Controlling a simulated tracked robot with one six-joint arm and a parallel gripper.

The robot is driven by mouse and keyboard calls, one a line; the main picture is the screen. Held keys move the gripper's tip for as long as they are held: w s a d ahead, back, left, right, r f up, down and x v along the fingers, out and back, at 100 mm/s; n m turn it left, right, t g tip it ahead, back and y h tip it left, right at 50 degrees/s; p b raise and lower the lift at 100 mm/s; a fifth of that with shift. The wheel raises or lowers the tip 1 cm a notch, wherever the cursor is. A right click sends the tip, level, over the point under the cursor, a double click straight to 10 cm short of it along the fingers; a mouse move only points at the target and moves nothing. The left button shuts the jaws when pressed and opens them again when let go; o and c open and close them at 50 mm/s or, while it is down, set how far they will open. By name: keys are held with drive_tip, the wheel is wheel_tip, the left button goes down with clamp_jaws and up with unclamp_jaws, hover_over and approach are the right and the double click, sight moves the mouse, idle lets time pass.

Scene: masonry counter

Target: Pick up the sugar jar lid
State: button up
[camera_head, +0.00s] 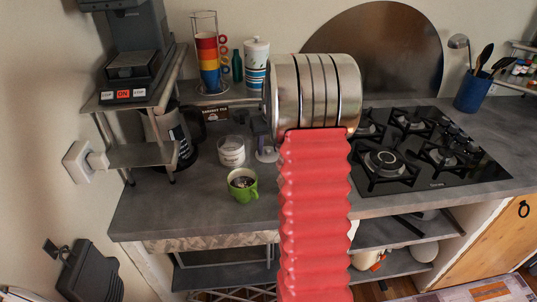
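A small clear jar (232,151) with whitish contents and a label stands on the grey counter, left of my arm. It may be the sugar jar, but the label is too small to read. I cannot make out a separate lid on it. My arm, with red bellows and a metal drum, rises in front of the counter. My gripper cannot be made out; the arm hides the area behind it.
A green mug (243,186) stands in front of the clear jar. A grey-purple object (261,131) is beside my arm, partly hidden. Stacked coloured cups (208,63) stand behind, a coffee maker (170,135) left, a gas hob (430,150) right. The front-left counter is clear.

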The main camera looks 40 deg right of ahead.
sight(268, 150)
drive_tip(key=shift+c, duration=0.3)
clamp_jaws()
drive_tip(key=shift+r, duration=0.1)
wheel_tip(268, 150, up, 10)
idle(0.8)
idle(0.5)
drive_tip(key=w+a+r, duration=0.4)
drive_tip(key=w+a, duration=0.2)
drive_tip(key=a, duration=0.5)
drive_tip(key=shift+a, duration=0.15)
